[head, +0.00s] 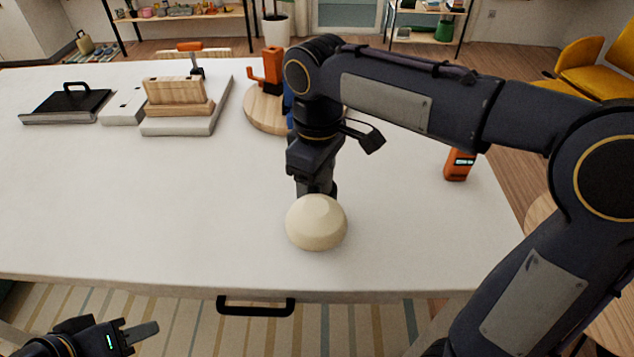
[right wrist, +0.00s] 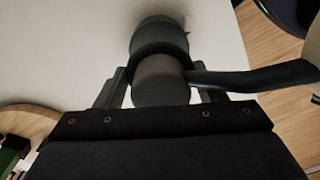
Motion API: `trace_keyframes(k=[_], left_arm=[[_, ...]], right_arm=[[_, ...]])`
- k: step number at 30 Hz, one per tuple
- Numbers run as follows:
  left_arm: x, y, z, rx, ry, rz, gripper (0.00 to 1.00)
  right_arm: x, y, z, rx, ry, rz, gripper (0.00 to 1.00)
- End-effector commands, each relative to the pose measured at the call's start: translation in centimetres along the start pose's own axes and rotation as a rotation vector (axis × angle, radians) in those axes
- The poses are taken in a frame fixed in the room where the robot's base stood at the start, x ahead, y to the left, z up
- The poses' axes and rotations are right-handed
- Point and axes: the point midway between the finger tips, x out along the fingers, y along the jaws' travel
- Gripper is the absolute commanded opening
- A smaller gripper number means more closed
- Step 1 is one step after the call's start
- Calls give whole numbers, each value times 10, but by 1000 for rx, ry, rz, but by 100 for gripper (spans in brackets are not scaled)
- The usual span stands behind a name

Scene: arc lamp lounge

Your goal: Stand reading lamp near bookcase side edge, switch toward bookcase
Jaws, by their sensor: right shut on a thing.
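My right gripper (head: 318,186) reaches down over the middle of the white table. It is shut on a dark grey round-bodied thing (right wrist: 160,78), seen between the fingers in the right wrist view. A cream dome (head: 316,222) shows just below and in front of this gripper in the head view; it may be the reading lamp's shade. Whether it touches the table is hidden. I cannot make out a switch. My left gripper (head: 130,334) is low at the bottom left, off the table's front edge, with no thing seen in it; its jaw gap is unclear.
The white table (head: 120,200) is clear at left and front. Wooden blocks on a pale base (head: 185,118), a black-handled tray (head: 65,105) and a round wooden board (head: 262,108) stand behind. An orange device (head: 459,164) is at right. Shelves (head: 430,35) stand beyond the table.

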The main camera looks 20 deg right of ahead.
Motion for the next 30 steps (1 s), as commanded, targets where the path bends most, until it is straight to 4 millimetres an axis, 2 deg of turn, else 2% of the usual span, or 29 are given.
trace_keyframes(k=[13,14,15,18,26,30], left_arm=[[2,-1,1,0,0,0,36],[1,-1,1,0,0,0,36],[1,-1,1,0,0,0,36],[1,-1,1,0,0,0,36],[1,0,0,0,0,0,36],[-1,1,-1,0,0,0,36]], right_arm=[[5,0,0,1,2,0,0],[5,0,0,1,0,0,68],[5,0,0,1,0,0,73],[5,0,0,1,0,0,86],[4,0,0,1,0,0,86],[-5,0,-1,1,3,1,86]])
